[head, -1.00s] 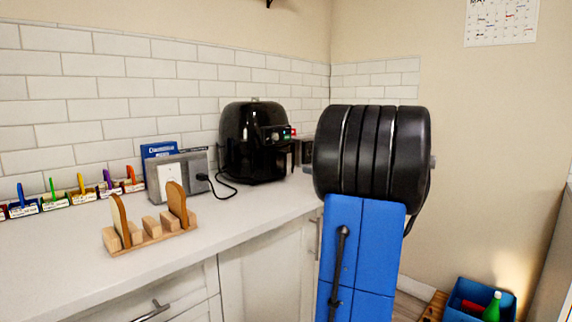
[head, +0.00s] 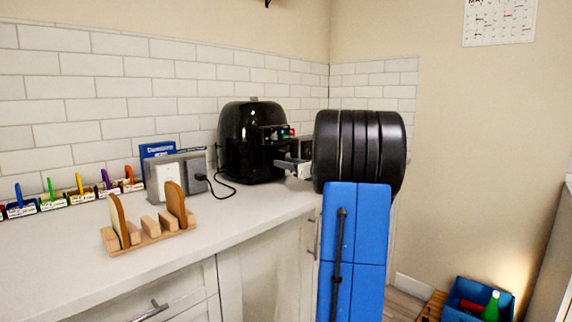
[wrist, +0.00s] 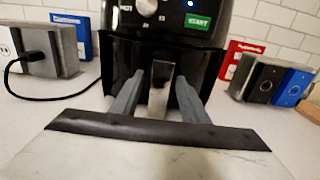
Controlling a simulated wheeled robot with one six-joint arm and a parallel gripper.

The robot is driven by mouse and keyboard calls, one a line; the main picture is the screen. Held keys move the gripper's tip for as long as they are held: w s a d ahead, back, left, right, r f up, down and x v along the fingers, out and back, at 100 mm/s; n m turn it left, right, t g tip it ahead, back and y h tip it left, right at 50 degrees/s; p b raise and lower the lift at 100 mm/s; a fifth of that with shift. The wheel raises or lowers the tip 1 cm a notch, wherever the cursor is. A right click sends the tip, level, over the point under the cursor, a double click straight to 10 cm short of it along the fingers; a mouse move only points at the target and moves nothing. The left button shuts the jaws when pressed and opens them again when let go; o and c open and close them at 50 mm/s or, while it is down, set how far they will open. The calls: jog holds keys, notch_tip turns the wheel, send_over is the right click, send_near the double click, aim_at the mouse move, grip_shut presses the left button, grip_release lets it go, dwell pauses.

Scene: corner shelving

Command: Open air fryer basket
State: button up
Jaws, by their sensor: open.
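The black air fryer (head: 246,140) stands on the counter near the corner, with its control panel facing right; it also shows in the wrist view (wrist: 196,28) with a knob and a green START label. Its basket front (wrist: 120,62) appears closed, with an upright handle (wrist: 161,80) in the middle. My gripper (wrist: 158,92) is open, its two grey fingers on either side of the handle; whether they touch it I cannot tell. In the head view my gripper (head: 284,163) reaches toward the fryer's front, partly hidden by my arm.
A grey outlet box (head: 180,175) with a black cord (head: 225,185) stands left of the fryer. A wooden rack (head: 148,230) sits nearer on the counter (head: 70,260). A blue bin (head: 480,300) is on the floor.

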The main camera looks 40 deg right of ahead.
grip_shut()
jog(key=shift+s, duration=0.5)
jog(key=s, duration=2)
jog(key=shift+d, duration=0.35)
grip_release()
jog(key=shift+s, duration=0.1)
jog(key=s, duration=1.7)
jog(key=shift+s+d, duration=0.15)
jog(key=shift+d, duration=0.15)
jog(key=shift+s, duration=0.1)
